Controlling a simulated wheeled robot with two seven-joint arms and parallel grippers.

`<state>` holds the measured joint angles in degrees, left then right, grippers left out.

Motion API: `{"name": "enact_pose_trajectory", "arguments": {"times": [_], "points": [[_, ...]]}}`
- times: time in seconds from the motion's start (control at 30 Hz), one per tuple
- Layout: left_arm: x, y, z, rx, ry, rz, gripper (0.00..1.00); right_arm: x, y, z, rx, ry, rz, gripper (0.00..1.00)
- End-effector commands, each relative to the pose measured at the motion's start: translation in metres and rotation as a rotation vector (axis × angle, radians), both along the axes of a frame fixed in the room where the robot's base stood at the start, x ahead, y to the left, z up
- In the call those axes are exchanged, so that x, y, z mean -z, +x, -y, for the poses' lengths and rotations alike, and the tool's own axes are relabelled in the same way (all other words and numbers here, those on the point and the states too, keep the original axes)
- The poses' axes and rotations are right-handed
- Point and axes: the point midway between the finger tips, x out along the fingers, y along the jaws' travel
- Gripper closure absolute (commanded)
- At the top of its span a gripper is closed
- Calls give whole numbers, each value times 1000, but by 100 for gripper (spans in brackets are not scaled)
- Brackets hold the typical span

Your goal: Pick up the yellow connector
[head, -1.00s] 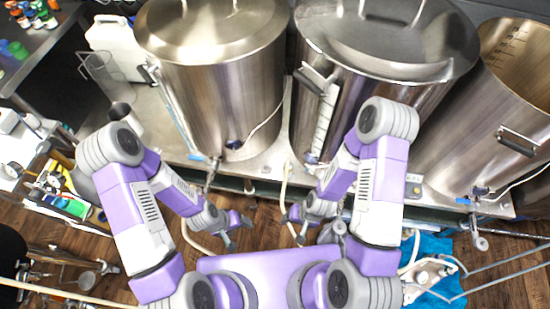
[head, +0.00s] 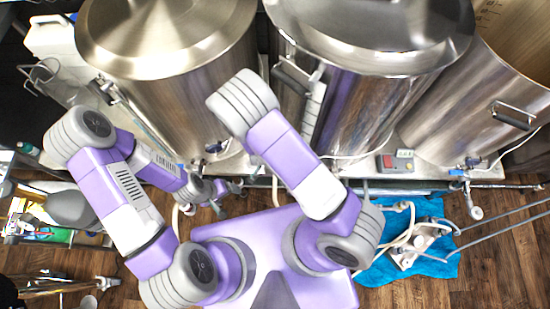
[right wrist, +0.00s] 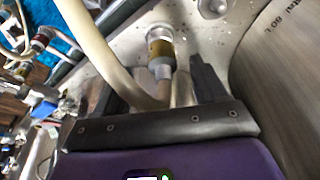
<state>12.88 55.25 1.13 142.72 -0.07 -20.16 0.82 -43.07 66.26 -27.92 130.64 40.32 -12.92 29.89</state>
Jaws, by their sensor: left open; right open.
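A yellow, brass-coloured connector (right wrist: 160,46) shows in the right wrist view, standing against a speckled metal surface with a grey tip toward me. I cannot pick it out in the head view. My right gripper (right wrist: 165,82) is open, with the connector ahead of it, apart from its dark jaws; a hose end shows between them. In the head view the right gripper is hidden behind my right arm. My left gripper (head: 226,190) is open and empty near the front edge of the kettle stand.
Large steel kettles (head: 165,45) stand in a row at the back. A pale hose (right wrist: 97,50) crosses beside the connector. A blue cloth (head: 445,262) with a pump and hoses (head: 420,245) lies on the wooden floor at right. Bare floor shows at lower right.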

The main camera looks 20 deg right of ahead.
Motion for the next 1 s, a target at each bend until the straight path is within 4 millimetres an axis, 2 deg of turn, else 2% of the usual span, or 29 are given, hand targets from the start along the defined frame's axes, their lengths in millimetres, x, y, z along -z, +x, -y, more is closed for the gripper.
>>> {"name": "enact_pose_trajectory", "arguments": {"times": [0.37, 0.63, 1.0], "points": [[24, 0, 0, 0, 0, 0, 26, 46, 15, 10, -3, 0, -3, 28], [23, 0, 0, 0, 0, 0, 26, 48, 17, 11, -3, 1, -2, 30], [23, 0, 0, 0, 0, 0, 26, 47, 17, 11, -3, 0, -1, 87]]}}
